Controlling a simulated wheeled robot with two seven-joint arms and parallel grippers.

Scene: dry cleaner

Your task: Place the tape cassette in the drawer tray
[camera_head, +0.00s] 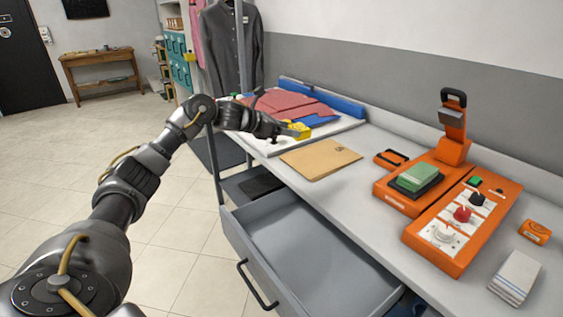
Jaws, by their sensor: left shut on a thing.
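My left gripper (290,131) reaches over the far part of the counter and is shut on a small yellow block, which looks like the tape cassette (301,128). The fingers partly hide the cassette, and its fine detail is too small to tell. The drawer tray (310,251) is the grey open drawer under the counter's front edge, pulled out toward the left. Its visible floor is bare, and it lies nearer to me than the gripper. My right gripper is not in view.
A brown envelope (320,158) lies on the counter (377,191) between gripper and orange machine (462,222). Folded red cloth (290,104) lies behind the gripper. A small orange box (535,232) and a pale stack (515,276) sit at right. The drawer handle (258,286) sticks out left.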

